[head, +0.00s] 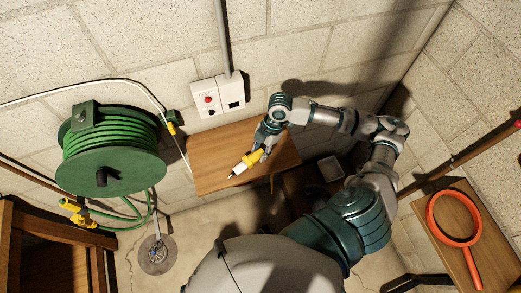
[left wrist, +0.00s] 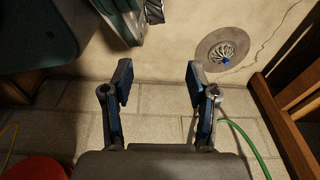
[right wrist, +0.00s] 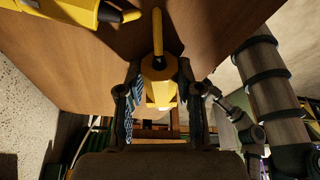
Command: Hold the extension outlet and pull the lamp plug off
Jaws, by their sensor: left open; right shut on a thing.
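My right gripper (head: 264,145) is shut on a yellow connector (right wrist: 160,80) above the wooden table. In the right wrist view the connector sits between the fingertips (right wrist: 155,92), with a yellow stem running up from it. A second yellow piece (right wrist: 50,12) is in the top left of that view, apart from the fingers. In the head view, a yellow piece with a white and dark end (head: 238,170) is beside the gripper. I cannot tell which piece is the extension outlet and which the lamp plug. My left gripper (left wrist: 159,82) is open and empty in the left wrist view.
A wooden table (head: 215,145) stands against the block wall under a wall socket box (head: 219,95). A green hose reel (head: 110,150) hangs at left, with yellow fittings (head: 78,212) below it. A floor drain (head: 157,254) and an orange ring (head: 453,218) are in view.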

